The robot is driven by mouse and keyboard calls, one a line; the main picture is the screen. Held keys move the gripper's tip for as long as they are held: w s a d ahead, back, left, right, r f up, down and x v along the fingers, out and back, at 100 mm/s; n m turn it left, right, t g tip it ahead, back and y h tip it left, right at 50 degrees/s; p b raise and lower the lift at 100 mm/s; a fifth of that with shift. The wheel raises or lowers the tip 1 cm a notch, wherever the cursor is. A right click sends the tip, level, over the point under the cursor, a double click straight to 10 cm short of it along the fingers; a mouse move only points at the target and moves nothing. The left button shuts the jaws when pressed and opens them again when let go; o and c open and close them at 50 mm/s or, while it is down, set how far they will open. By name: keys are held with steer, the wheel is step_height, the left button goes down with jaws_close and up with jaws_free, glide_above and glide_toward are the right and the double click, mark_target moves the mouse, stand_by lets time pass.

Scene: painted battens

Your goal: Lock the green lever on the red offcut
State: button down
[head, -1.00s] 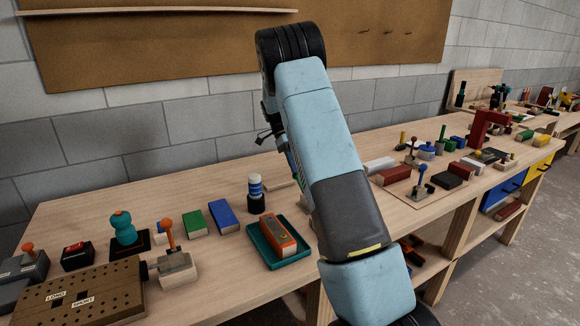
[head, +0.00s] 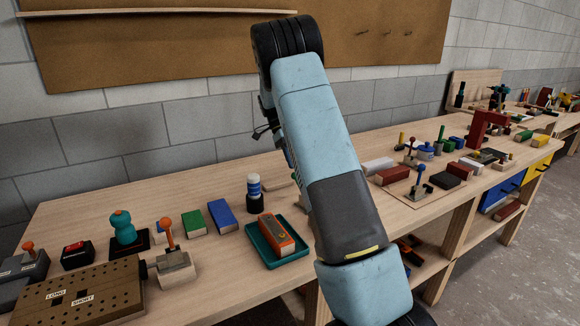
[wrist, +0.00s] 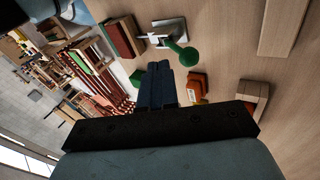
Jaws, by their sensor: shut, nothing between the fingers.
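The green lever (wrist: 187,55) shows in the wrist view, its round green knob standing out from a pale metal base (wrist: 170,30). A dark red block with a bare wood edge (wrist: 120,38) lies left of that base; I cannot tell whether it is the red offcut or whether it sits under the lever's clamp. My gripper (wrist: 161,70) has its dark fingers shut and empty. Its tips appear below and left of the green knob, apart from it in the picture. In the head view my arm hides the gripper tips and the green lever.
An orange-red block (wrist: 197,86) and a wood-ended block (wrist: 252,97) lie right of the fingers; a green block (wrist: 137,77) lies left. In the head view, a teal tray (head: 278,247), an orange-knobbed lever (head: 170,245) and a blue-knobbed lever (head: 420,180) stand on the bench.

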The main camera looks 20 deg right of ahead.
steer(key=v, duration=1)
steer(key=shift+r, duration=0.3)
steer(key=shift+w, duration=0.1)
